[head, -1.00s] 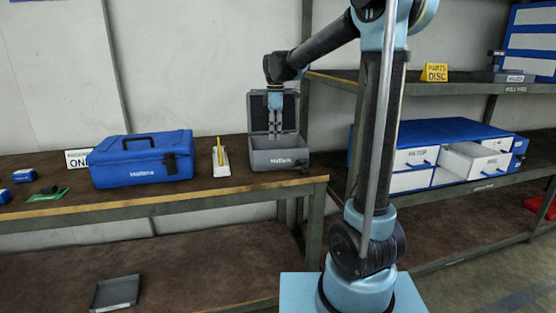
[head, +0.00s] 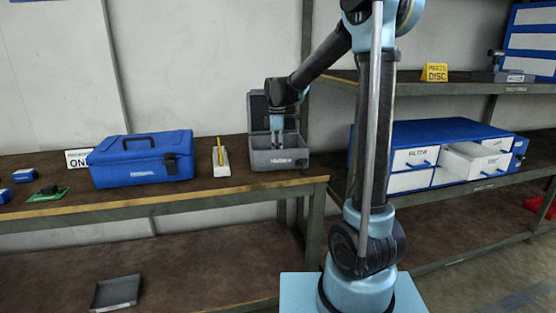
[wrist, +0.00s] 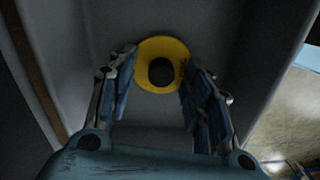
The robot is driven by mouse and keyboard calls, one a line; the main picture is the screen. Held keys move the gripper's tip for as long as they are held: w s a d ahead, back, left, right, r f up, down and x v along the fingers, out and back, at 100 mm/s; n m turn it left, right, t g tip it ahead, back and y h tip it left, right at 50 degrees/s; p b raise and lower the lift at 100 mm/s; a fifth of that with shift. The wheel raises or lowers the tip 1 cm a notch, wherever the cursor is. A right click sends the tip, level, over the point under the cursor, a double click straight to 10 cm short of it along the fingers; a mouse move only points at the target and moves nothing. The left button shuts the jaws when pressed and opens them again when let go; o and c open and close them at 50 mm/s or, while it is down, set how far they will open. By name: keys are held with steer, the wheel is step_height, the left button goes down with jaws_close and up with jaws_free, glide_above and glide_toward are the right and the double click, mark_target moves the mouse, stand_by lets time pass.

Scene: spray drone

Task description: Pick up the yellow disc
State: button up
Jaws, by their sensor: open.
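The yellow disc (wrist: 178,51) shows in the wrist view as a flat yellow ring with a dark round centre. It lies inside the grey open case (head: 262,159), whose front wall hides it in the head view. My gripper (wrist: 160,62) is open, with one finger on each side of the disc. The fingertips overlap the disc's left and right edges in the picture; I cannot tell whether they touch it. In the head view my gripper (head: 277,140) reaches down into the case, in front of its raised lid.
A white block with a yellow stick (head: 221,160) stands left of the case. A closed blue toolbox (head: 140,160) sits farther left. The case walls (wrist: 250,75) are close around my gripper. A shelf with white drawers (head: 410,180) is on the right.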

steer(key=shift+c, duration=0.2)
jaws_close()
